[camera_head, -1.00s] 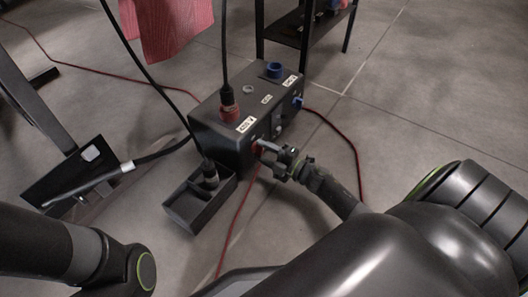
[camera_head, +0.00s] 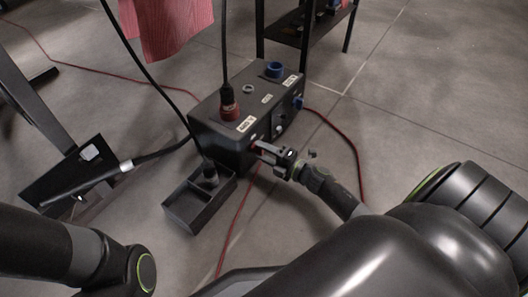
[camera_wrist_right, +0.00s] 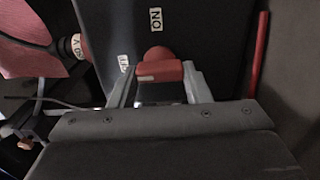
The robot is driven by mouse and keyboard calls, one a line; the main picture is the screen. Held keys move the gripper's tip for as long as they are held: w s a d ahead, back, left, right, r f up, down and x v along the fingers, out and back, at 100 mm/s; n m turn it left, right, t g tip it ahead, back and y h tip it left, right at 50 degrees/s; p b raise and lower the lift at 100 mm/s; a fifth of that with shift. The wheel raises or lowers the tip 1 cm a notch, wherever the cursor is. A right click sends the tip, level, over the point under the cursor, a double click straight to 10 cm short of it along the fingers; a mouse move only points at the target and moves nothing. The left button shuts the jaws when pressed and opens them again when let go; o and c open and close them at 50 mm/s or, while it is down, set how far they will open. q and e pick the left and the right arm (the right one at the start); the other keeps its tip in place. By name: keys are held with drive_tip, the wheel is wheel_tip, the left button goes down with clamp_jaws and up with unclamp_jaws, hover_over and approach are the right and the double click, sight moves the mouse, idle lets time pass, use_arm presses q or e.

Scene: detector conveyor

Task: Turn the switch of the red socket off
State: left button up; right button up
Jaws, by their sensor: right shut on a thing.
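The dark power box (camera_head: 212,133) stands on the floor in the middle of the head view. Its red socket (camera_head: 229,110) on top has a black plug and cable in it, beside a white label. My right gripper (camera_head: 259,147) is at the box's front face. In the right wrist view, the red switch knob (camera_wrist_right: 158,68) sits between the fingers of my right gripper (camera_wrist_right: 159,85), which is shut on it. A white "ON" label (camera_wrist_right: 155,27) shows just above the knob. My left gripper is out of view; only my left arm shows.
A blue socket (camera_head: 274,70) is on the box's top. An open black tray (camera_head: 190,215) with a plug inside stands in front. Red cables (camera_head: 352,150) cross the floor. A dark shelf (camera_head: 310,35) stands behind.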

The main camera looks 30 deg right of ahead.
drive_tip(key=o, duration=1)
drive_tip(key=p+v, duration=0.6)
drive_tip(key=v, duration=1.1)
drive_tip(key=shift+s, duration=0.25)
